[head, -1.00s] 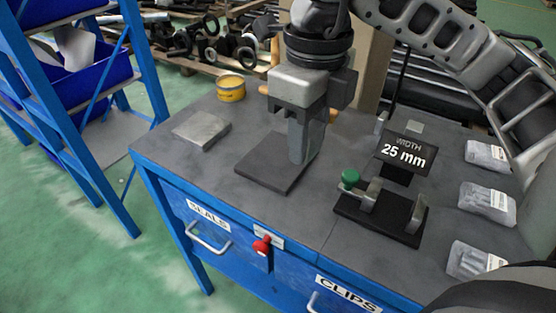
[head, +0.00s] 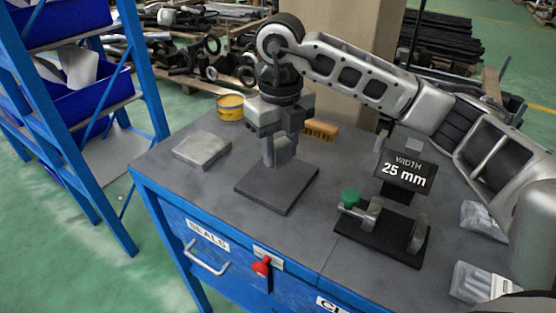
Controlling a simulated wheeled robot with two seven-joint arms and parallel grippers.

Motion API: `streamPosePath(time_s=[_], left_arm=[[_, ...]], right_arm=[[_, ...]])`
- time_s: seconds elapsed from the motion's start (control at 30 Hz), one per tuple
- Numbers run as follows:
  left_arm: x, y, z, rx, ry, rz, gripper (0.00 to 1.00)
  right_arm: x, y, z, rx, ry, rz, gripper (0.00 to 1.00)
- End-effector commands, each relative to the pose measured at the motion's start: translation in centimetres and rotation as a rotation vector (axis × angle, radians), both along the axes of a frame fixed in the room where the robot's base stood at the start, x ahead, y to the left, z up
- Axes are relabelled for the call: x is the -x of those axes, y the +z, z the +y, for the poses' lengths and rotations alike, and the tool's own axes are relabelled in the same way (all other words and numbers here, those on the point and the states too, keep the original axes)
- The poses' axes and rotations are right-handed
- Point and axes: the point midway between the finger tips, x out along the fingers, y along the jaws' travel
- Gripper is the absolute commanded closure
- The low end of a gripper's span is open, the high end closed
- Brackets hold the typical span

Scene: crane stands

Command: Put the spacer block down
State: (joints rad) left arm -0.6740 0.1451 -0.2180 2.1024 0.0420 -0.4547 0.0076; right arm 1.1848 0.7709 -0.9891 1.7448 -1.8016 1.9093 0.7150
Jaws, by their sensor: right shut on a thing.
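My right gripper (head: 279,140) is over the far part of a dark square pad (head: 277,190) on the workbench, its fingers pointing down. It is shut on a small grey block, the spacer block (head: 283,150), which is largely covered by the fingers. The block's lower end is at or close above the pad's far side; I cannot tell whether it touches. My left gripper is not in view.
A flat grey slab (head: 202,149) and a yellow tin (head: 230,107) are left of the gripper. A brush (head: 321,130) lies behind it. Right of the pad stand a green-knobbed fixture (head: 380,225) and a "WIDTH 25 mm" sign (head: 404,173). The pad's front is clear.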

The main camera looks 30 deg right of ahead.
Motion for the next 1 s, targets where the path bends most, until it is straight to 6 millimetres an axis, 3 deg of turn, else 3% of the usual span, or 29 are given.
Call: streamPosePath(time_s=[0.17, 0.43, 0.8, 0.83, 0.9, 1.0], left_arm=[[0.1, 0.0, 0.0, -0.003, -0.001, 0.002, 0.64], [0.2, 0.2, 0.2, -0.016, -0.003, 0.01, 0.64], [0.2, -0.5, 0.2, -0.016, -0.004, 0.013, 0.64], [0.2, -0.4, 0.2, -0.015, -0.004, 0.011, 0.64], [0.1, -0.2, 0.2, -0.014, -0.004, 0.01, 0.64], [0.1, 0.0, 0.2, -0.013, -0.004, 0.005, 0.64]], right_arm=[[-0.7, -0.8, -0.1, 0.0, -0.001, 0.001, 0.93], [-1.1, -4.2, -0.2, 0.001, 0.001, 0.001, 0.93], [-1.1, -4.9, -0.2, 0.001, 0.0, -0.001, 0.93], [-1.1, -4.9, -0.2, 0.001, 0.0, -0.001, 0.61], [-1.1, -4.8, -0.2, 0.001, 0.0, -0.001, 0.42], [-1.1, -4.8, -0.2, 0.001, 0.0, 0.0, 0.42]])
